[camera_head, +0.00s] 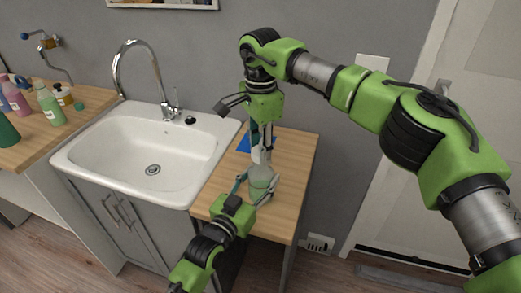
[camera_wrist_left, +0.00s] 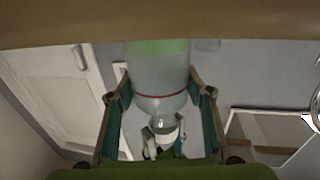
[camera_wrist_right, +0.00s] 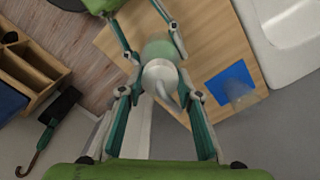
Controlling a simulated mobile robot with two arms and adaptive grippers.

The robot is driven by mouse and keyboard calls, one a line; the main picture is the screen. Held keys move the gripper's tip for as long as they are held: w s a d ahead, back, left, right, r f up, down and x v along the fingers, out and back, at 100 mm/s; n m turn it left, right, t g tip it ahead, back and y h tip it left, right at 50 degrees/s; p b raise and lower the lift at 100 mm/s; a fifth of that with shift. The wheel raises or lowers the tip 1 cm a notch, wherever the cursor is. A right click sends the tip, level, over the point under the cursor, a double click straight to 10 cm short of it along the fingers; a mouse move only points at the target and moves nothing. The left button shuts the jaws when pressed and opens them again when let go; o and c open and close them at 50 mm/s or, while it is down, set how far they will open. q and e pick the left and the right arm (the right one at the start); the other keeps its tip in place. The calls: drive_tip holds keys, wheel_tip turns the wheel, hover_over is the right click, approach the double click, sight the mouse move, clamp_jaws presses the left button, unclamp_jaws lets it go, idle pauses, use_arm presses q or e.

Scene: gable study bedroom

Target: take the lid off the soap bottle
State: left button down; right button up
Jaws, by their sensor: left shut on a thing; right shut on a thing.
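The soap bottle (camera_head: 261,180) is clear with pale green content and stands upright on the wooden counter right of the sink. My left gripper (camera_head: 256,188) is shut around its body, with one finger on each side, as the left wrist view shows on the bottle (camera_wrist_left: 160,75). The white lid (camera_wrist_left: 165,129) is at the bottle's neck. My right gripper (camera_head: 262,154) comes down from above and is shut on the lid (camera_wrist_right: 160,76), fingers at its sides. I cannot tell whether the lid is still seated on the neck.
A blue sheet (camera_wrist_right: 231,82) lies on the counter beside the bottle, with a small clear thing (camera_wrist_right: 239,94) near it. The white sink (camera_head: 150,150) is to the left. Several bottles, one green (camera_head: 49,103), stand on the far left counter. A door (camera_head: 415,170) is at right.

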wheel_tip(320, 180, up, 4)
drive_tip(key=shift+f, duration=0.25)
use_arm(q)
drive_tip(key=c, duration=1)
unclamp_jaws()
drive_tip(key=shift+o, duration=0.2)
